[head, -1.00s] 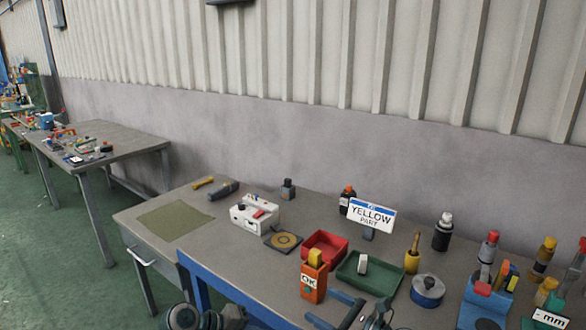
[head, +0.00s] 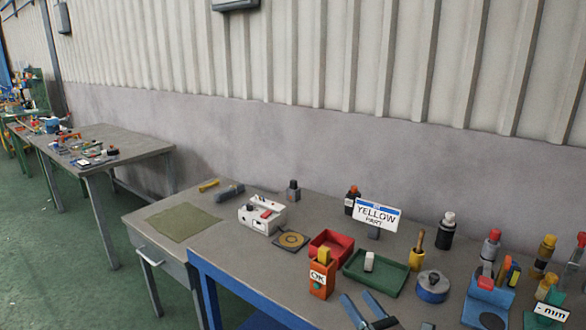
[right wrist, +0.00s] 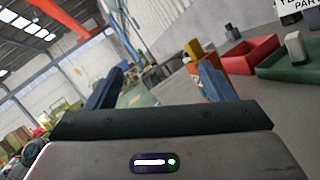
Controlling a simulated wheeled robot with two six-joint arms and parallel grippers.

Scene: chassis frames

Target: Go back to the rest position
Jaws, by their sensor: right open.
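My right gripper (head: 358,298) is at the bottom of the head view, low at the front of the workbench (head: 235,265). Its two blue fingers stand apart with nothing between them. In the right wrist view the same fingers (right wrist: 160,70) are spread and empty. In that view the orange OK box and the trays appear behind and beside the right finger. My left gripper does not show in either view.
An orange OK box (head: 321,280), red tray (head: 345,240), green tray (head: 388,277) and blue round tin (head: 432,288) stand beyond the gripper. A yellow-part sign (head: 377,216) and several bottles are behind. Bench space around the green mat (head: 184,222) is mostly clear.

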